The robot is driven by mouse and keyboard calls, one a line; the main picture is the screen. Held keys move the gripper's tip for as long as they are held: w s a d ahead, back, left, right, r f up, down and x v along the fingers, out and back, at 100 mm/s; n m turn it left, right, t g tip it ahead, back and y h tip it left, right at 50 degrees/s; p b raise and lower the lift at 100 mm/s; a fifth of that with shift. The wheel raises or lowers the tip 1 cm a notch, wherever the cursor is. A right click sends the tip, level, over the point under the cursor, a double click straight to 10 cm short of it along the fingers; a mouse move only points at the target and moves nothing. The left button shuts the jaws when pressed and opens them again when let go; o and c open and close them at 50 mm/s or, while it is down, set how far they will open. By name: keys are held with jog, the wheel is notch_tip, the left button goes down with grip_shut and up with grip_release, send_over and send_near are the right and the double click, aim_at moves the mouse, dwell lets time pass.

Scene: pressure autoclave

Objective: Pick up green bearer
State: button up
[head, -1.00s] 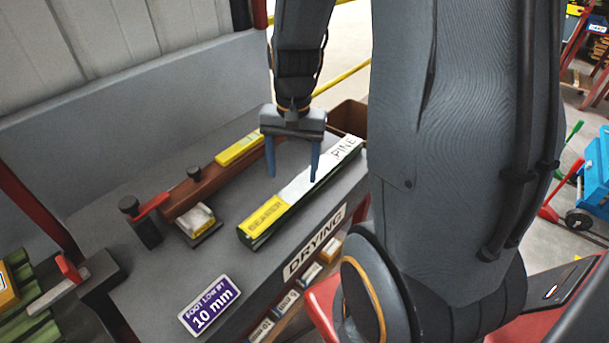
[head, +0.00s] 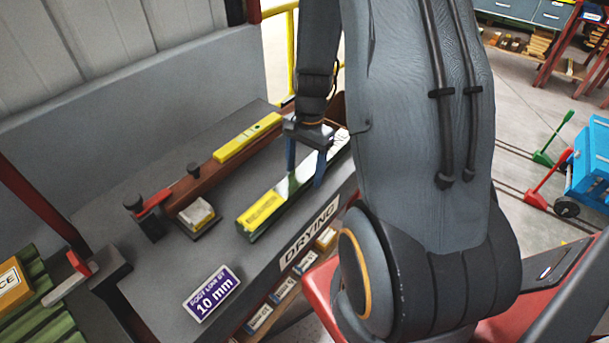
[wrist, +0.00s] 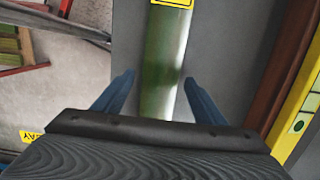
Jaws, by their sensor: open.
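The green bearer (head: 264,208) is a long bar lying on the grey bench top, with a yellow label on its near end. Its far part is partly hidden by my gripper and arm. In the wrist view the bearer (wrist: 162,60) shows its glossy green top running between my two blue fingers. My gripper (head: 305,176) is open over the bar's far half, one finger to each side. In the wrist view the gripper (wrist: 160,80) has a gap on both sides of the bar. I cannot tell how far down the fingertips reach.
A yellow level (head: 248,138) lies on a brown beam (head: 197,186) behind the bearer. A small block with a yellow label (head: 196,215) stands left of it. The purple 10 mm sign (head: 212,293) and DRYING label (head: 309,234) are at the front. Bench top between is clear.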

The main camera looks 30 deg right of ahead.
jog(key=shift+a+f, duration=0.1)
jog(key=shift+f, duration=0.6)
grip_shut()
jog(key=shift+r, duration=0.1)
